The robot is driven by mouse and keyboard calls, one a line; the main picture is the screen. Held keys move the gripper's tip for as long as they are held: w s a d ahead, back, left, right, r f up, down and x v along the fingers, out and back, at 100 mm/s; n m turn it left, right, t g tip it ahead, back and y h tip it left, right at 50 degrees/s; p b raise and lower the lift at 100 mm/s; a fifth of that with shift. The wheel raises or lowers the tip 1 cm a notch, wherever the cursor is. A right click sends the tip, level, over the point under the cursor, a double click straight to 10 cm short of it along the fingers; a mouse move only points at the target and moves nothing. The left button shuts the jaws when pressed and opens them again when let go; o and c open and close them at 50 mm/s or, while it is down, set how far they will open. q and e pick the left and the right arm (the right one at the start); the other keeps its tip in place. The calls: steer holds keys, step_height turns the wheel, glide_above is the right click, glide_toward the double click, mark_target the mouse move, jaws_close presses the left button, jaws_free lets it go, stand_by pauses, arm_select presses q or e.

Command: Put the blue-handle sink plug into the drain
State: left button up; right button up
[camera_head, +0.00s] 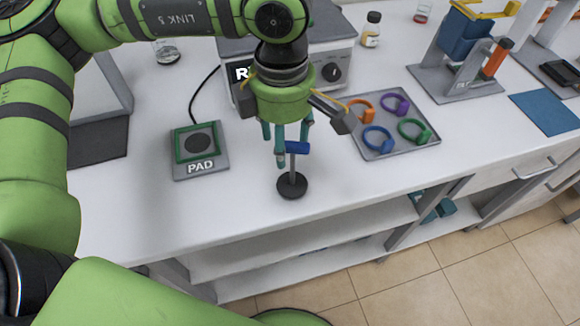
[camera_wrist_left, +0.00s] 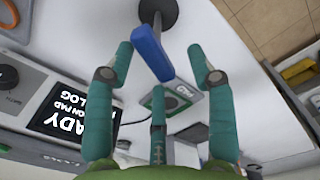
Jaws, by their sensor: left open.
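The blue-handle sink plug (camera_head: 297,147) stands upright on the white bench near its front edge. It has a blue crossbar handle, a thin grey stem and a round black base. My left gripper (camera_head: 287,140), with teal fingers, hangs just above and behind the handle. In the left wrist view the blue handle (camera_wrist_left: 152,54) lies between and beyond the spread fingers of my left gripper (camera_wrist_left: 157,80), with gaps beside it. The gripper is open and holds nothing. I see no drain in either view. My right gripper is not in view.
A grey pad with a green frame (camera_head: 196,130) lies left of the plug. A tray of coloured rings (camera_head: 387,150) lies right. A grey device (camera_head: 345,60) stands behind the gripper. Bench around the plug is clear.

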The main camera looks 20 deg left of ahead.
arm_select(q)
steer(key=shift+f, duration=0.8)
jaws_close()
steer(key=shift+r, duration=0.1)
